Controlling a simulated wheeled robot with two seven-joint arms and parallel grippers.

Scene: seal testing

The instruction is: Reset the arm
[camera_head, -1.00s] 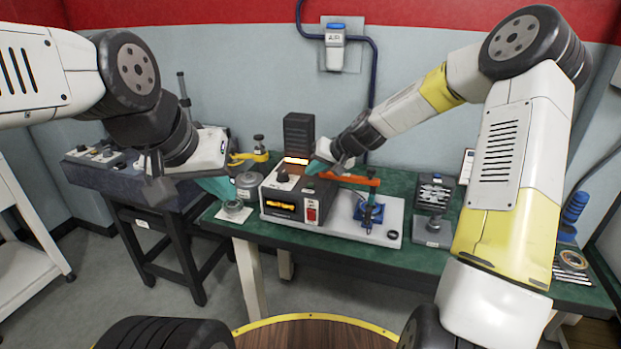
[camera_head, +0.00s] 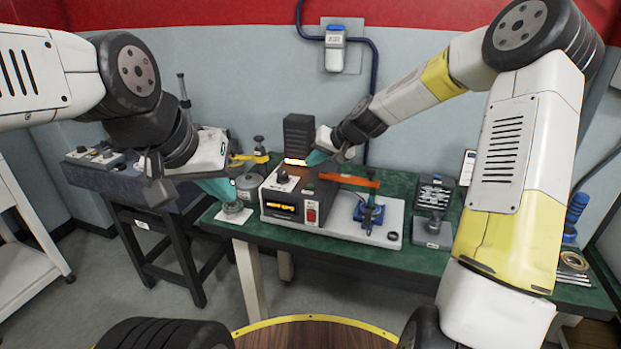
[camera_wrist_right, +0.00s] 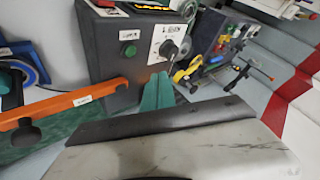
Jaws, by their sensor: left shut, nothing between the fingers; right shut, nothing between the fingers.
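My right gripper (camera_head: 317,157) is shut and empty, with teal fingers. In the head view it hovers by the top of the seal tester box (camera_head: 293,198), which has a lit display and a red switch. In the right wrist view the shut fingertips (camera_wrist_right: 160,78) point towards the box's panel with a black knob and a green button (camera_wrist_right: 130,50). My left gripper (camera_head: 234,199), also teal, is shut and empty, above a round metal piece (camera_head: 233,212) at the green table's left end. I cannot tell whether it touches that piece.
An orange bar (camera_head: 346,180) extends right from the tester above a blue fixture (camera_head: 369,214). The green table (camera_head: 330,249) also holds a black tray (camera_head: 434,195) and metal pots. A dark side bench (camera_head: 110,177) stands at left. An air unit (camera_head: 335,48) hangs on the wall.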

